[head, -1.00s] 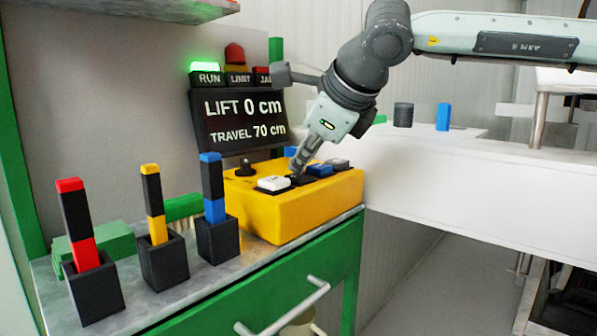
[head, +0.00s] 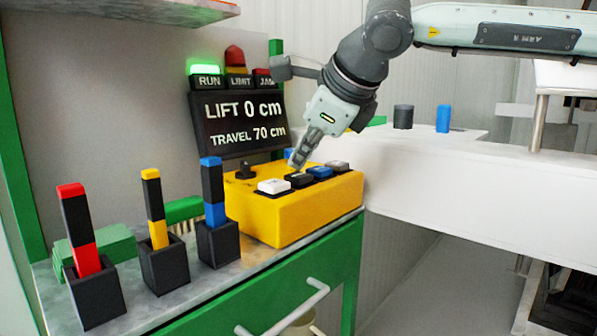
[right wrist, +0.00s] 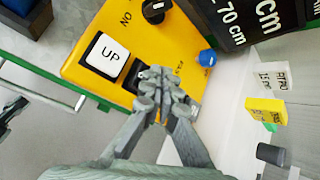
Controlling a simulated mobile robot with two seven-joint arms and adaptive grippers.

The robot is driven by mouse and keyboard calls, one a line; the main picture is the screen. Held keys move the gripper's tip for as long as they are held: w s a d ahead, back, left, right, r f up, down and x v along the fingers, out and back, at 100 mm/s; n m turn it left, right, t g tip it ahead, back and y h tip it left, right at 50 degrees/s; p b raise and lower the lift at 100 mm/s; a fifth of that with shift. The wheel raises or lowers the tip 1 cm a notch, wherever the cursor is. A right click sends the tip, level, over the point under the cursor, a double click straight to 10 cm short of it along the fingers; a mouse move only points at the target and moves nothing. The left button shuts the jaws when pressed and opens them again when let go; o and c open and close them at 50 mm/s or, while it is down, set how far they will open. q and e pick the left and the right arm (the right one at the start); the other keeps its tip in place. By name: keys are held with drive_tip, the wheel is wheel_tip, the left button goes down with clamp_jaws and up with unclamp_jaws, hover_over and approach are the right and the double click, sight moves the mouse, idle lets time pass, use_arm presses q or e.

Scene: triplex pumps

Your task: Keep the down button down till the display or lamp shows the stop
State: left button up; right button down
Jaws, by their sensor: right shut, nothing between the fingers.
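The yellow control box (head: 270,221) stands on the bench with a row of buttons on top. The white button (head: 273,186) reads UP in the right wrist view (right wrist: 106,56). A black button (head: 299,180) sits beside it; I cannot read its label, so I cannot confirm it is the down button. My right gripper (head: 297,161) is shut and empty, with its tip just above and behind the black button, seemingly apart from it. It hides part of that button in the right wrist view (right wrist: 158,88). The display (head: 240,122) shows LIFT 0 cm, TRAVEL 70 cm. The green RUN lamp (head: 206,67) is lit.
The LIMIT lamp (head: 235,56) looks unlit. A blue button (head: 320,172) and a grey one (head: 338,166) continue the row; a black knob (head: 245,168) is behind. Three black holders with red, yellow and blue-marked sticks (head: 213,190) stand to the left.

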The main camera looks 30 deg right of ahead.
sight(301, 176)
drive_tip(key=shift+r, duration=0.3)
drive_tip(key=shift+r+p, duration=1.6)
drive_tip(key=shift+r, duration=0.95)
